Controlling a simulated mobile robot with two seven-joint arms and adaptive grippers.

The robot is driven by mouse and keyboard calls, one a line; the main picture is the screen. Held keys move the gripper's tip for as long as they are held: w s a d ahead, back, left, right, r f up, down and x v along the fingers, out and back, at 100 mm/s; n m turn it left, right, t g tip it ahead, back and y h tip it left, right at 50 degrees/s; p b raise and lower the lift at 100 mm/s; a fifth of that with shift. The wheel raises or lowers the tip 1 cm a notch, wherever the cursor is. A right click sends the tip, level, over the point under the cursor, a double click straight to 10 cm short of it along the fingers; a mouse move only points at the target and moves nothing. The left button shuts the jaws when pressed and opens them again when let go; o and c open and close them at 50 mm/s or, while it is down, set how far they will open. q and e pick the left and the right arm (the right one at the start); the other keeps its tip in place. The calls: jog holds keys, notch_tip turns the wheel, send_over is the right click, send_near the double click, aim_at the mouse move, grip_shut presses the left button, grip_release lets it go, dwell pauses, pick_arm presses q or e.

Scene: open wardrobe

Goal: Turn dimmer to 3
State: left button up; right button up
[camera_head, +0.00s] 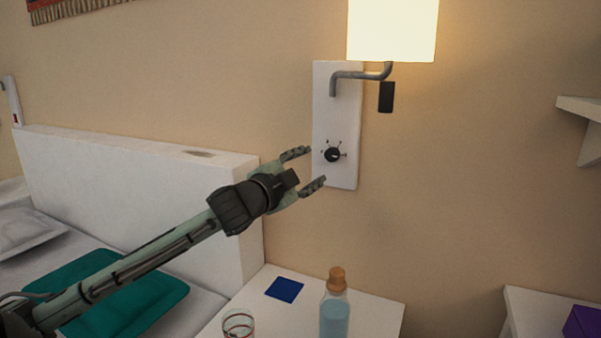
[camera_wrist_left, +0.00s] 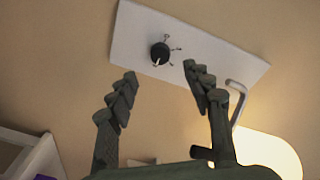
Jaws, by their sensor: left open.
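The dimmer knob (camera_head: 332,155) is a small black dial with marks around it, low on a white wall plate (camera_head: 338,120). A lit lamp (camera_head: 392,30) hangs from a grey bent arm on the same plate. My left gripper (camera_head: 309,168) is open and empty, just left of the knob and in front of the wall, with its fingers pointing toward the plate. In the left wrist view, the knob (camera_wrist_left: 160,53) shows ahead, beyond and between the open fingertips (camera_wrist_left: 160,72), apart from them. The numbers on the dial are too small to read. My right gripper does not show.
A bedside table (camera_head: 380,310) below holds a corked bottle (camera_head: 334,310), a glass (camera_head: 238,323) and a blue square (camera_head: 285,289). A white headboard (camera_head: 130,185) stands left, under my arm. A dark block (camera_head: 386,97) hangs beneath the lamp.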

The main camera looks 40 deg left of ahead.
pick_arm(q)
jog(key=shift+s+d, duration=0.2)
jog(key=shift+s, duration=1.45)
